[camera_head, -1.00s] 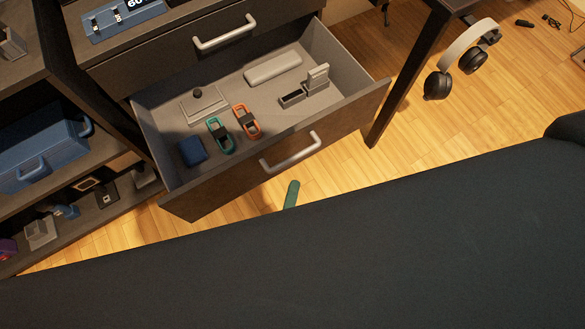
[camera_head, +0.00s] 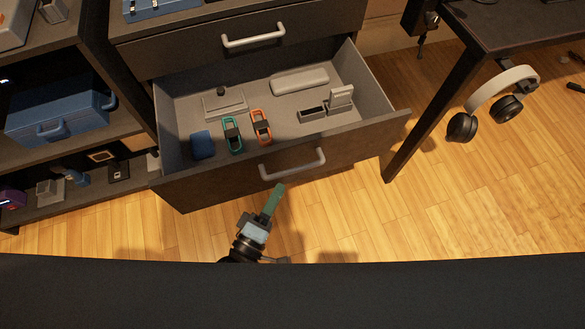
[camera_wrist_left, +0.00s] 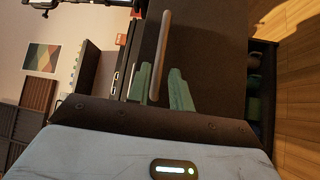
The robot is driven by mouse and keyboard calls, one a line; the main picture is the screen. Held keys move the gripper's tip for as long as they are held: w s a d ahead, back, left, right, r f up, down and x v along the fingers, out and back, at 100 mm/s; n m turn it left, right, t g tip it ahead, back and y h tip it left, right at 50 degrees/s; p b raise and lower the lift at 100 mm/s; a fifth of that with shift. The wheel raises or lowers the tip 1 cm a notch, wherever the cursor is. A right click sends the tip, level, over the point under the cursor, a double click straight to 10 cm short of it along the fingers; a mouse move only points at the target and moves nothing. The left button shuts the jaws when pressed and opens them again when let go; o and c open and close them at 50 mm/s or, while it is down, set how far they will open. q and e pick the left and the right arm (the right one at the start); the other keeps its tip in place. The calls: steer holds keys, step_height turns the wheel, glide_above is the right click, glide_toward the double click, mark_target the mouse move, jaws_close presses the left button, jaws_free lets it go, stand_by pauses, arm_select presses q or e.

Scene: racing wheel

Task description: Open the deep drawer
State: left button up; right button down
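The deep drawer (camera_head: 350,150) is pulled well out of the dark cabinet and its inside shows. Its silver bar handle (camera_head: 292,163) is on the front panel. My left gripper (camera_head: 277,190), with green fingers, is just below and in front of this handle in the head view. In the left wrist view, the fingers (camera_wrist_left: 162,88) stand apart, with the handle bar (camera_wrist_left: 161,50) lined up between them. I cannot tell if they touch it. My right gripper is not in view.
The drawer holds a blue item (camera_head: 203,145), a green and an orange clip-like item (camera_head: 262,127), and grey boxes. A shallower closed drawer (camera_head: 250,40) is above. Headphones (camera_head: 500,95) hang by the desk leg at right. Shelves with a blue case (camera_head: 60,115) are at left.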

mark_target(291, 170)
arm_select(q)
steer(key=x, duration=0.7)
jaws_close()
